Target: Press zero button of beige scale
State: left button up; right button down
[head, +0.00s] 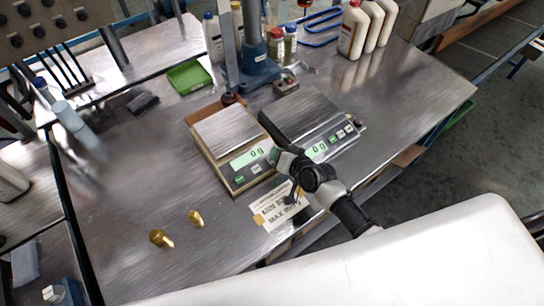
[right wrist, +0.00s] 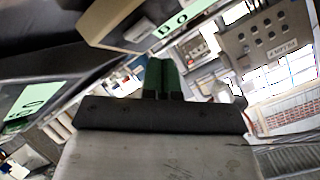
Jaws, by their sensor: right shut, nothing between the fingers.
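The beige scale (head: 238,187) lies on the metal table with a steel pan and a lit green display reading 0 g. Its front carries small buttons, including a green one and a red one. In the right wrist view its beige edge and display (right wrist: 182,24) show at the top. My right gripper (head: 277,152) is at the scale's right front side, shut and empty. Its closed fingers (right wrist: 161,75) point towards the scale in the wrist view. I cannot tell whether they touch it. The gripper covers part of the gap between the scales. My left gripper is not in view.
A grey scale (head: 340,139), also reading 0 g, stands close on the right. A paper label (head: 279,205) lies in front. Two brass weights (head: 161,238) stand front left. A blue stand (head: 258,72), green tray (head: 189,76) and white bottles (head: 353,30) are behind.

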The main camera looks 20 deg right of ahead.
jog(key=r+p, duration=0.1)
jog(key=s+r+p, duration=0.1)
jog(key=r+p, duration=0.1)
jog(key=r, duration=0.1)
jog(key=shift+s+d, duration=0.25)
jog(key=shift+d, duration=0.05)
dwell(0.5)
